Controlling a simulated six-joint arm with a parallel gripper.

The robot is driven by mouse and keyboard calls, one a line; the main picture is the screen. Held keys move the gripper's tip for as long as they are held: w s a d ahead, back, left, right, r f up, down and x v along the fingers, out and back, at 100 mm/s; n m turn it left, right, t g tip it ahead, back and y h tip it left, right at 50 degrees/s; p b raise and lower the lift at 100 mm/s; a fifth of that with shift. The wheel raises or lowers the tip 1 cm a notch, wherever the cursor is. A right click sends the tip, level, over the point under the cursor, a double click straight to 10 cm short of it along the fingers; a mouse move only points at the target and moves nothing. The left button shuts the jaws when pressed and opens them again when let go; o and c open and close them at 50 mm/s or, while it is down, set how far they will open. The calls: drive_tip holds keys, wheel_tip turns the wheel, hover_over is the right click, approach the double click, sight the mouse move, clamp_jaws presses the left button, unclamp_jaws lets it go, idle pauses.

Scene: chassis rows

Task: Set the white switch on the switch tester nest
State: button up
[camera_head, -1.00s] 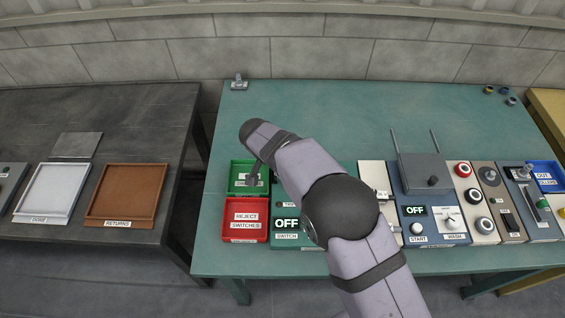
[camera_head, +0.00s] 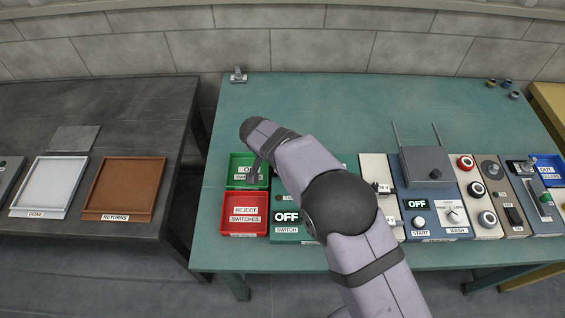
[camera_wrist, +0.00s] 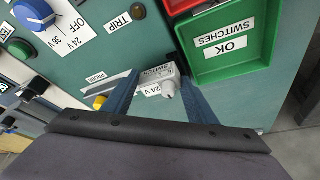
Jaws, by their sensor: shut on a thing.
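I cannot make out the nest. In the head view, my gripper (camera_head: 253,171) hangs over the green bin area, and the switch cannot be made out.
The green "OK SWITCHES" bin (camera_wrist: 190,62) is close beside the right finger in the wrist view. The red "REJECT SWITCHES" bin (camera_head: 228,200) stands in front of it. Other panels, including a blue-grey wash unit (camera_head: 407,180), are to the right.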

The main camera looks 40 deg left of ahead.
drive_tip(key=shift+d+f, duration=0.1)
drive_tip(key=shift+f, duration=0.1)
drive_tip(key=o, duration=1.2)
drive_tip(key=shift+s+d+r, duration=0.1)
drive_tip(key=shift+c, duration=0.2)
drive_tip(key=shift+a, duration=0.2)
drive_tip(key=shift+s+a+r+b, duration=0.1)
drive_tip(key=shift+s+r+b, duration=0.15)
drive_tip(key=shift+r+b, duration=0.25)
drive_tip(key=b+v, duration=0.1)
drive_tip(key=v, duration=0.5)
drive_tip(key=shift+d+r+b, duration=0.2)
drive_tip(key=shift+d+b, duration=0.1)
drive_tip(key=shift+w+r, duration=0.1)
drive_tip(key=shift+r, duration=0.05)
